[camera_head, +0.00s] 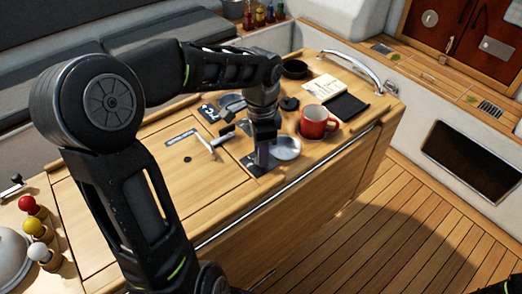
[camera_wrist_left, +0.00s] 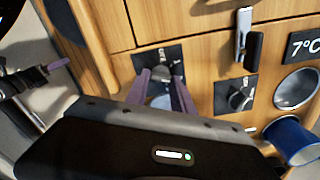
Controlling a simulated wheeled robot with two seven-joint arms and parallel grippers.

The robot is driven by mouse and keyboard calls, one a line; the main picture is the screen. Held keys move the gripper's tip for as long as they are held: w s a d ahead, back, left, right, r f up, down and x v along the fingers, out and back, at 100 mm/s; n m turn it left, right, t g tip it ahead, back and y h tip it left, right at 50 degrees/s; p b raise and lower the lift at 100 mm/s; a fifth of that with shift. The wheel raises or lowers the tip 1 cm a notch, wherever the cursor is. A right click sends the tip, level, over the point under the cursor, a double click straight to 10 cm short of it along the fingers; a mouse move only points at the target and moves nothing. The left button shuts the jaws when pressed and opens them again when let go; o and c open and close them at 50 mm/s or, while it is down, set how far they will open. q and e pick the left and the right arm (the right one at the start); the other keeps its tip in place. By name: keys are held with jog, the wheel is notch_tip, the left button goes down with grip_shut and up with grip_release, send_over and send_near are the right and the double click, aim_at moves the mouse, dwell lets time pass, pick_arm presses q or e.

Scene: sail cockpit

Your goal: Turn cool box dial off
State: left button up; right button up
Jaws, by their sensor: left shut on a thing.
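My left gripper (camera_head: 262,158) reaches down to the front edge of the wooden counter top, beside a dark dial plate (camera_head: 250,168). In the left wrist view, its two purple fingers (camera_wrist_left: 165,95) are shut on a dial knob (camera_wrist_left: 160,101) in front of a black plate (camera_wrist_left: 150,57). The knob's markings are mostly hidden, so its setting cannot be read. A second black dial (camera_wrist_left: 237,95) with its own plate sits to the right, near a 7°C display (camera_wrist_left: 304,46).
A steel bowl (camera_head: 286,148) and a red mug (camera_head: 314,122) stand right of the gripper. A metal rail (camera_head: 290,185) runs along the front edge. The wooden floor (camera_head: 400,225) in front is clear.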

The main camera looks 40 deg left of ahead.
pick_arm(q)
grip_shut()
jog(key=shift+n, duration=0.5)
jog(key=n+b, duration=0.2)
jog(key=n, duration=0.1)
jog(key=shift+w+n, duration=0.1)
jog(key=shift+n, duration=0.2)
jog(key=n+b, duration=0.1)
jog(key=n, duration=0.3)
jog(key=shift+a+n, duration=0.15)
jog(key=shift+n, duration=0.15)
jog(key=n+b, duration=0.1)
jog(key=n, duration=0.4)
jog(key=shift+a, duration=0.1)
jog(key=n+b, duration=0.1)
jog(key=n, duration=0.4)
jog(key=shift+n, duration=0.3)
jog(key=o, duration=0.6)
grip_release()
